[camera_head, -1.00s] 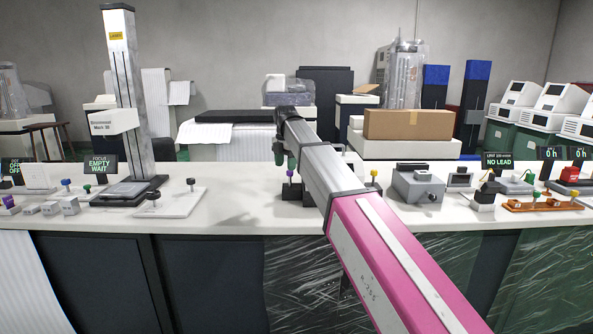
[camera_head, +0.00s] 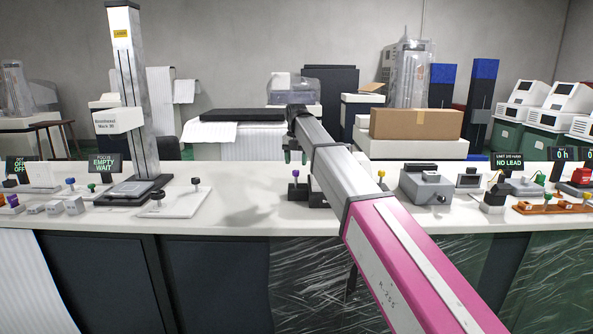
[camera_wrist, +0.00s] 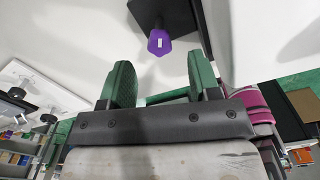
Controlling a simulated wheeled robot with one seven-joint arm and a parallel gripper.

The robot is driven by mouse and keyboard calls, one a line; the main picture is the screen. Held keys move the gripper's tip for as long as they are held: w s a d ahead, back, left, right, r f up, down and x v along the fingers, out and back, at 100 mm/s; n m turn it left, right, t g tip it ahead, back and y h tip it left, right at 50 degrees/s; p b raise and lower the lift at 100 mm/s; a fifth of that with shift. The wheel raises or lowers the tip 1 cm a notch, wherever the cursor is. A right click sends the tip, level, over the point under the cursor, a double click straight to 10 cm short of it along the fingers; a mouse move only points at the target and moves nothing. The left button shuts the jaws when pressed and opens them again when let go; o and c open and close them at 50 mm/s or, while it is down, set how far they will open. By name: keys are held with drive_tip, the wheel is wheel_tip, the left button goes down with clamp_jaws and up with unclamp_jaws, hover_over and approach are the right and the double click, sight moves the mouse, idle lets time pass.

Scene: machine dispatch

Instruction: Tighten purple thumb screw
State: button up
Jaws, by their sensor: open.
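The purple thumb screw (camera_head: 296,174) stands upright on a black block (camera_head: 294,194) on the white bench, near the middle of the head view. In the wrist view the purple screw head (camera_wrist: 159,42), with a small white mark, lies just beyond the gap between the fingertips. My gripper (camera_head: 296,156) is open with two green fingers. It hangs just above the screw in the head view. The open fingers also show in the wrist view (camera_wrist: 160,74), with nothing between them. How far the fingertips are from the screw is hard to judge.
A white plate with black knobs (camera_head: 173,201) lies to the left, beside a tall column stand (camera_head: 130,100). A yellow knob (camera_head: 381,174) and a grey box device (camera_head: 425,187) stand to the right. The bench front edge is clear near the screw.

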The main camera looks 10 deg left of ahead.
sight(296, 173)
drive_tip(key=shift+f, duration=2)
drive_tip(key=c, duration=0.9)
drive_tip(key=shift+c, duration=0.2)
